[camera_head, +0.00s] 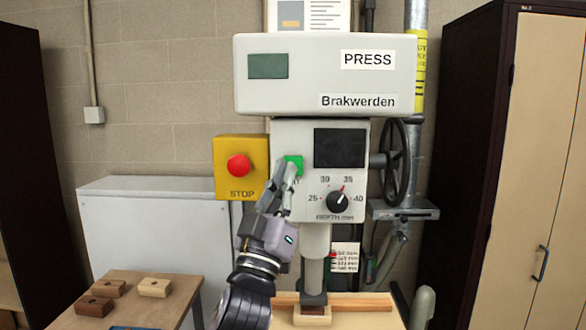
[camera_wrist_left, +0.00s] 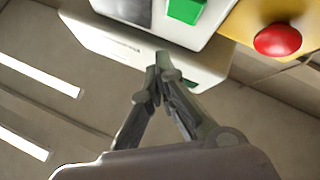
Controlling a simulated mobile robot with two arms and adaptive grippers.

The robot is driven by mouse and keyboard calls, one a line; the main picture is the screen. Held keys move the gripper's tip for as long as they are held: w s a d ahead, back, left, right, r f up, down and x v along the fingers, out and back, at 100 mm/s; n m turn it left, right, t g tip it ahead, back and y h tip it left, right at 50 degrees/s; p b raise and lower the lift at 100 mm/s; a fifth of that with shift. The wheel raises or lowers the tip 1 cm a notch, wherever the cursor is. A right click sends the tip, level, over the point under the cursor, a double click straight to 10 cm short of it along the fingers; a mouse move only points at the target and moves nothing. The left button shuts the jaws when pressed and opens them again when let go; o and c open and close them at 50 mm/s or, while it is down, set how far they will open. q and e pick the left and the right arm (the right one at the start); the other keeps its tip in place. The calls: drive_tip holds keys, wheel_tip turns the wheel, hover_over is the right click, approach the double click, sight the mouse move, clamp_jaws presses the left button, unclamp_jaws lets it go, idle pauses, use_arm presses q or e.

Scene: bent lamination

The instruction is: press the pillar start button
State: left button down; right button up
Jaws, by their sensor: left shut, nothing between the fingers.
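The green start button (camera_head: 295,161) is on the left side of the press pillar's light grey front panel (camera_head: 300,207). My left gripper (camera_head: 290,166) is shut and empty, with its fingertips at the button in the head view, overlapping its lower part. In the left wrist view the green button (camera_wrist_left: 185,10) is at the top edge, and the shut fingertips (camera_wrist_left: 160,68) appear below and left of it. Whether they touch the button I cannot tell. My right gripper is not in view.
A yellow box with a red STOP button (camera_head: 238,166) sits just left of the panel. A depth dial (camera_head: 338,202) and a black handwheel (camera_head: 396,163) are to the right. Wooden blocks (camera_head: 108,289) lie on a table at lower left.

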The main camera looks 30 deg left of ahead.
use_arm(q)
drive_tip(key=shift+w+a, duration=0.5)
drive_tip(key=shift+w, duration=0.35)
drive_tip(key=shift+w+a, duration=0.5)
drive_tip(key=shift+w, duration=0.35)
drive_tip(key=shift+a, duration=0.1)
drive_tip(key=shift+w+a, duration=0.15)
drive_tip(key=shift+w, duration=0.2)
drive_tip(key=shift+w+a, duration=0.3)
drive_tip(key=shift+w, duration=0.1)
idle(0.9)
drive_tip(key=shift+d, duration=0.1)
drive_tip(key=shift+s+d, duration=0.4)
drive_tip(key=shift+s, duration=0.4)
drive_tip(key=s+d, duration=0.1)
drive_tip(key=s, duration=0.1)
drive_tip(key=s+d, duration=0.1)
drive_tip(key=s, duration=0.1)
drive_tip(key=shift+s+d, duration=0.1)
drive_tip(key=shift+d, duration=0.25)
